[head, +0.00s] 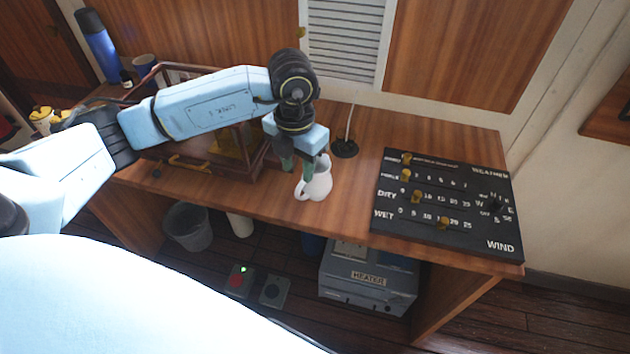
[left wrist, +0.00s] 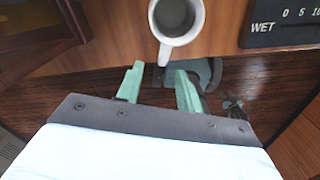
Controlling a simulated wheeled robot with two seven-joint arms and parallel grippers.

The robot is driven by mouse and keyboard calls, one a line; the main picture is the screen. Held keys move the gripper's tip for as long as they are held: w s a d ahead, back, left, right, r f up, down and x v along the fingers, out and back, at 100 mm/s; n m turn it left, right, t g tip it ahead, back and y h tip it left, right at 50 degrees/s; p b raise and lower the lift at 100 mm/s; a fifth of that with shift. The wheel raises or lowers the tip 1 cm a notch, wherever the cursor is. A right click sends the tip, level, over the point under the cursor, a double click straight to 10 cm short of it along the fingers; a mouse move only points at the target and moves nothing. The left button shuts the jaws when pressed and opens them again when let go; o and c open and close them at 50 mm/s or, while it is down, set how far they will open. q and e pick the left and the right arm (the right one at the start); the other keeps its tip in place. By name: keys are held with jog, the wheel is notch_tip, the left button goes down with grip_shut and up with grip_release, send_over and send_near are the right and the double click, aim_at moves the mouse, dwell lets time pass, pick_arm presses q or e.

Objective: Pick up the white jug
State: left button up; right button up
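The white jug (head: 316,182) stands upright on the wooden desk, near its front edge, with its handle toward the front left in the head view. In the left wrist view the jug (left wrist: 176,18) is seen from above, just beyond the fingertips, its handle pointing at the gap between them. My left gripper (head: 303,165) is over the desk at the jug, its green fingers partly in front of it. In the left wrist view the gripper (left wrist: 158,78) is open, with nothing between its fingers. My right gripper is in neither view.
A black weather board (head: 445,205) with yellow knobs lies right of the jug. A wooden-framed case (head: 250,165) stands to the left. A thin rod on a dark base (head: 345,148) stands behind the jug. A heater (head: 368,278) and a grey bin (head: 188,228) are below the desk.

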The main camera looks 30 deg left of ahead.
aim_at(300, 185)
pick_arm(q)
jog(key=f, duration=0.6)
jog(key=shift+s+d+f+p, duration=0.1)
jog(key=shift+d+f+p, duration=0.1)
jog(key=shift+d+p, duration=0.1)
grip_shut()
jog(key=shift+r, duration=0.1)
